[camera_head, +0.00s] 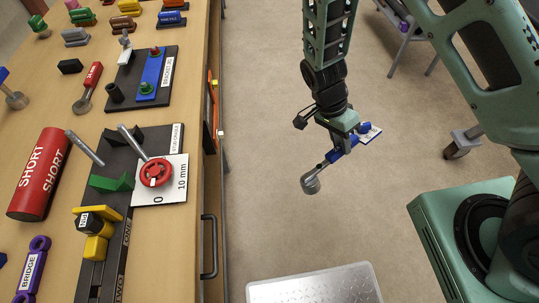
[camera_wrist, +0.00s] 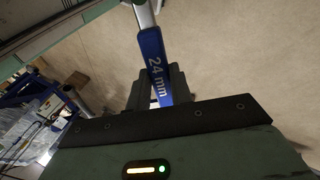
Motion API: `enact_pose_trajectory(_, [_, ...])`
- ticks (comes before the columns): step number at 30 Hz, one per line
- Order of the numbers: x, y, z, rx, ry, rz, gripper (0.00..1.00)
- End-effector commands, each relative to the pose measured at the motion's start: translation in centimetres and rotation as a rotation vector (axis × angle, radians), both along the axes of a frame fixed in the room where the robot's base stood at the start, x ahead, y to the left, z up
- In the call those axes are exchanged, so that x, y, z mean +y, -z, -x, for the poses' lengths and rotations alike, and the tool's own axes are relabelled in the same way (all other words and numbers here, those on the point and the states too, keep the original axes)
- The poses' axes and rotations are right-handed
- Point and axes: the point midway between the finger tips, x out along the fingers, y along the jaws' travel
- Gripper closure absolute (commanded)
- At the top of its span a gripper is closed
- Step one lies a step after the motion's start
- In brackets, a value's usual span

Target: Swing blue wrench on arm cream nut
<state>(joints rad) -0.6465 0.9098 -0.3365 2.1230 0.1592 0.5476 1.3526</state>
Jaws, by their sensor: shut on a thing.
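The blue wrench (camera_head: 336,155) is in my gripper (camera_head: 347,137), held in the air over the open floor right of the table. Its round steel head (camera_head: 310,183) hangs down and to the left. In the wrist view the blue wrench (camera_wrist: 153,58) reads "24 mm" and sits between the fingers of my gripper (camera_wrist: 158,84). Its steel shank points to the top edge, and its head is out of that view. I cannot make out a cream nut for sure in either view.
A metal-topped box (camera_head: 315,285) stands at the bottom. The floor between is clear.

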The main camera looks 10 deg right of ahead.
Motion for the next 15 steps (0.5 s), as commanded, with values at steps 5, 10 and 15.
enact_pose_trajectory(5, [2.0,2.2,0.8,0.091,0.272,0.072,1.00])
enact_pose_trajectory(10, [4.4,4.2,1.5,0.236,0.613,0.127,1.00])
enact_pose_trajectory(15, [7.1,5.6,2.0,0.438,0.994,0.139,1.00])
